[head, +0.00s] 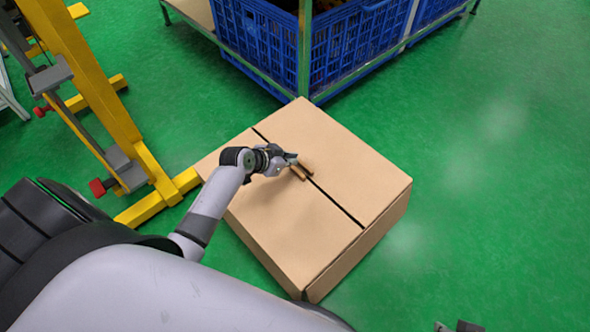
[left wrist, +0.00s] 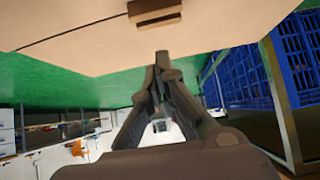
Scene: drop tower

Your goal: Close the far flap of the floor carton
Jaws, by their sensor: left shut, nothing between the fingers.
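The floor carton (head: 262,225) stands on the green floor in the middle of the head view. Its far flap (head: 340,150) and near flap (head: 275,222) both look flat across the top, with a narrow dark seam between them. Small brown tabs (head: 300,171) sit at the seam; one tab (left wrist: 155,12) also shows in the left wrist view. My left gripper (head: 291,159) is shut and empty, over the carton top close beside the tabs. Its closed fingertips (left wrist: 162,58) show in the left wrist view. Whether they touch the cardboard is unclear. A small part of what may be my right gripper (head: 457,327) shows at the bottom edge.
A rack with blue crates (head: 350,45) stands just beyond the carton's far corner. A yellow frame (head: 95,85) with red knobs stands at the left, its foot close to the carton. The green floor at the right (head: 500,180) is clear.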

